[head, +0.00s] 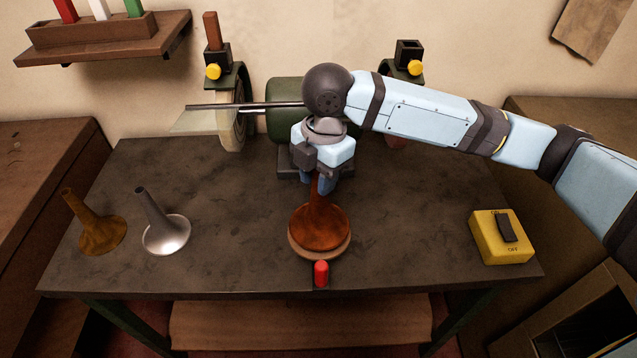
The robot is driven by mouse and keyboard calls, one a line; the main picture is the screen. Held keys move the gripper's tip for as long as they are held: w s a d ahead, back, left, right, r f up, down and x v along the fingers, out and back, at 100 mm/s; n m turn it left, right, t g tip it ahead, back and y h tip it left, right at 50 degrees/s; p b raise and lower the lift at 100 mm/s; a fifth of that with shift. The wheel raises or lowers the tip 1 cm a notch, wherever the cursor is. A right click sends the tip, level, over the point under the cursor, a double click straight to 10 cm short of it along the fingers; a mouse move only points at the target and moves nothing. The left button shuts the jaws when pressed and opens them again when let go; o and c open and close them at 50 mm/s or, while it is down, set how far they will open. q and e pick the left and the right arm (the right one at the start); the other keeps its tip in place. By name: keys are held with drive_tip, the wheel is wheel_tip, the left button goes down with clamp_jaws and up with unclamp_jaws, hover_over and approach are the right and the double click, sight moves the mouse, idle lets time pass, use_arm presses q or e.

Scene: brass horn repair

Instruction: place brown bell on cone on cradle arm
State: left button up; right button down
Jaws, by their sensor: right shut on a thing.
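A reddish-brown bell (320,228) stands flared end down near the front middle of the bench, on or just above a lighter tan round base (297,250). My right gripper (325,188) reaches down from above and is shut on the bell's narrow upper neck. Its fingers and wrist hide the top of the neck. A thin dark rod (240,106) runs level to the left behind my right wrist. I cannot tell whether it belongs to the cradle arm, and I cannot clearly make out a cone. My left gripper is not in view.
A yellow-brown bell (100,232) and a silver bell (166,235) stand at the left. A red peg (321,273) is at the front edge. A yellow switch box (500,240) sits at the right. A green-housed machine (285,108) fills the back. The bench (420,220) is clear at centre right.

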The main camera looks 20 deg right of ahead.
drive_tip(key=shift+f, duration=1.25)
drive_tip(key=c, duration=0.8)
unclamp_jaws()
drive_tip(key=r, duration=0.4)
drive_tip(key=d+r, duration=0.1)
drive_tip(key=r, duration=0.7)
drive_tip(key=shift+w+d+r+b, duration=0.1)
drive_tip(key=shift+w+d+b, duration=0.05)
drive_tip(key=shift+w+b, duration=0.2)
